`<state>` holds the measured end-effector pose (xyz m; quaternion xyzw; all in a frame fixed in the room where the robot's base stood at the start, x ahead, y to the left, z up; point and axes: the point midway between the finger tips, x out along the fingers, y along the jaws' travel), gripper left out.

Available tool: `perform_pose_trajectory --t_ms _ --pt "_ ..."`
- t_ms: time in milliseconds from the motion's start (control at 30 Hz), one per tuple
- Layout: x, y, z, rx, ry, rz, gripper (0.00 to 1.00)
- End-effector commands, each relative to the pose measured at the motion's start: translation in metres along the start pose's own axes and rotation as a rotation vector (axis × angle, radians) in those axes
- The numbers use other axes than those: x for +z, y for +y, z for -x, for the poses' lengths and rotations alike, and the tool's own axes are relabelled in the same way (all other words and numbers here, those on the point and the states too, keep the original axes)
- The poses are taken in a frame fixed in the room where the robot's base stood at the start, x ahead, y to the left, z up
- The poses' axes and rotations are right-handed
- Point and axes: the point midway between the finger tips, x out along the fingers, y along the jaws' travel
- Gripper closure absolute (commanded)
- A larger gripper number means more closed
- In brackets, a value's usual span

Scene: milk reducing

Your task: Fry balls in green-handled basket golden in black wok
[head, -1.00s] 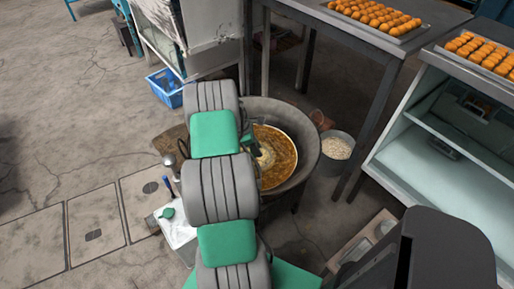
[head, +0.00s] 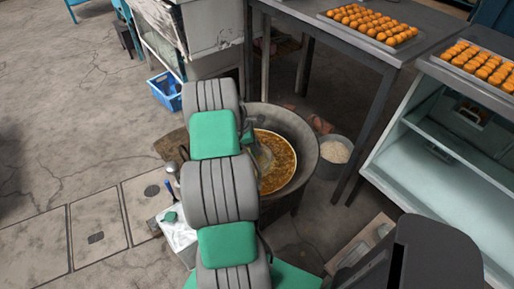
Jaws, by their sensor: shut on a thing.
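The black wok (head: 310,158) stands on the floor in the middle of the head view, holding brownish-golden oil (head: 281,165). My arm covers its left side. A greyish mesh basket (head: 264,158) shows at the left of the oil, just past my arm. Its handle is mostly hidden, and I cannot make out the balls in it or their colour. My gripper (head: 247,133) shows only as a dark sliver beside the arm, over the wok's left rim. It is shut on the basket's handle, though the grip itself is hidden.
A pot of pale grains (head: 335,152) stands right of the wok. Trays of orange balls lie on the grey table (head: 310,20) and the glass cabinet (head: 425,150). A small white stand (head: 182,238) with utensils is left of my arm.

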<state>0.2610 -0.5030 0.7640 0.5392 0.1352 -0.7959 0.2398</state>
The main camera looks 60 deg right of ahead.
Motion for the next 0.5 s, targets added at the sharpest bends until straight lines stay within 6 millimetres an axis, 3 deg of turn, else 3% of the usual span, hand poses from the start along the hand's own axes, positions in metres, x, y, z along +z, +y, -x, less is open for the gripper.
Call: perform_pose_trajectory --t_ms 33,500 --pt "0.005 0.002 0.011 0.003 0.000 -0.002 1.00" --pt "0.025 0.004 0.061 0.004 0.000 -0.001 1.00"
